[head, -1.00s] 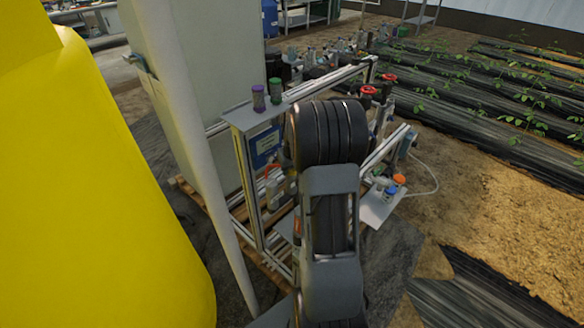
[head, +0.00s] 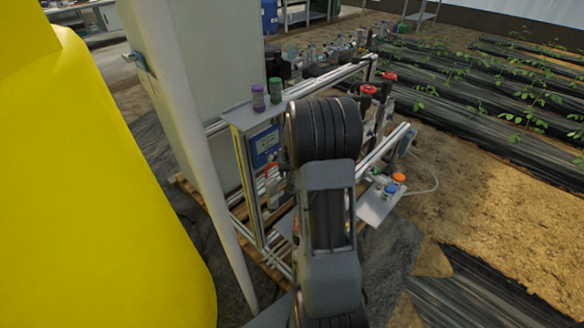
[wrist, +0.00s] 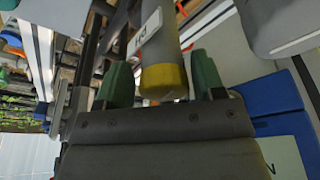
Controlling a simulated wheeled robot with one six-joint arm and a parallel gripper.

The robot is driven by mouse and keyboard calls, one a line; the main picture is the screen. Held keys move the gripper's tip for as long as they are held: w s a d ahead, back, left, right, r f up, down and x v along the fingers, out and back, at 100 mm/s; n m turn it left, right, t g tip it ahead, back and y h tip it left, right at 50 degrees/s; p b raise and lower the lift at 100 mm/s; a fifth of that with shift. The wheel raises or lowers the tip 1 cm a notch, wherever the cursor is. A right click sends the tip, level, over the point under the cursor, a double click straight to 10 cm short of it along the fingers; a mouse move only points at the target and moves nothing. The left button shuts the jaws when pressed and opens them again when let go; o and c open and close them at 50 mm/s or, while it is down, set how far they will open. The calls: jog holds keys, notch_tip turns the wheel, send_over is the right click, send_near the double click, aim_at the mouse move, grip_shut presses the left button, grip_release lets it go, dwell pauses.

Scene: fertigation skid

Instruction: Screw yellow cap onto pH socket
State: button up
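In the wrist view a yellow cap (wrist: 164,81) sits at the near end of a grey cylinder (wrist: 160,45), in line with it. A white tag reading "pH" (wrist: 145,30) is beside the cylinder. My gripper (wrist: 161,80) has its two green fingertips on either side of the cap, with narrow gaps showing between fingers and cap, so it looks open around it. Whether the cap is fully seated on the threads cannot be seen. In the head view my arm hides the gripper, the cap and the pH socket.
The metal skid frame (head: 245,180) stands around my arm. Purple (head: 258,98) and green (head: 274,90) cylinders stand on its top plate. Red-handled valves (head: 368,90) are to the right. A small tray (head: 374,212) holds orange (head: 398,177) and blue (head: 390,188) items. A white post (head: 200,150) stands left.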

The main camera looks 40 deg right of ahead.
jog(key=shift+w+f, duration=0.3)
jog(key=shift+w, duration=0.05)
jog(key=shift+s+r, duration=0.1)
jog(key=shift+r, duration=0.25)
jog(key=shift+r+p, duration=1.75)
jog(key=shift+r, duration=0.6)
jog(key=shift+o, duration=0.3)
jog(key=o, duration=0.5)
jog(key=shift+r, duration=0.15)
notch_tip(320, 180, up, 9)
jog(key=p, duration=0.6)
